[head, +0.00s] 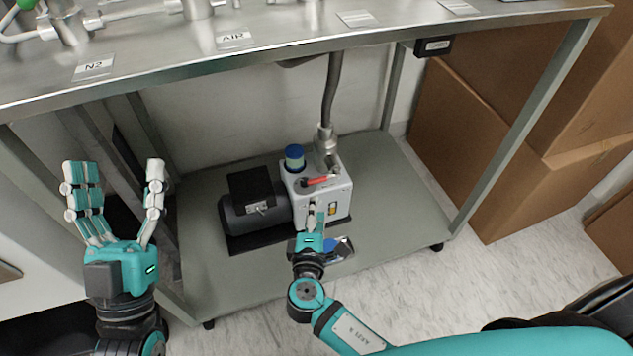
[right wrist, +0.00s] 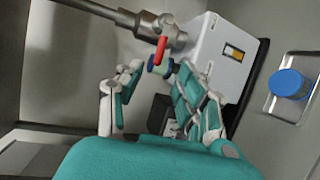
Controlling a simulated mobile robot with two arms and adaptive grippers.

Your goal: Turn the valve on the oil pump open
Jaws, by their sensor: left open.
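The oil pump (head: 325,198) is a white box with a black motor (head: 258,203) on the lower shelf. Its red valve handle (head: 321,181) lies across the top, beside a blue-capped part (head: 294,156). The handle also shows in the right wrist view (right wrist: 161,49), just beyond my fingertips. My right gripper (head: 311,207) is at the front of the pump, near the handle; in its wrist view the fingers (right wrist: 160,72) are spread with nothing held between them. My left gripper (head: 118,165) is open and empty, left of the pump, near the table frame. Whether the right fingers touch the pump is unclear.
A metal table top (head: 300,35) with labels and fittings is above the pump. A metal pipe (head: 332,90) rises from the pump. Cardboard boxes (head: 480,150) stand right; shelf room (head: 395,190) is free right of the pump.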

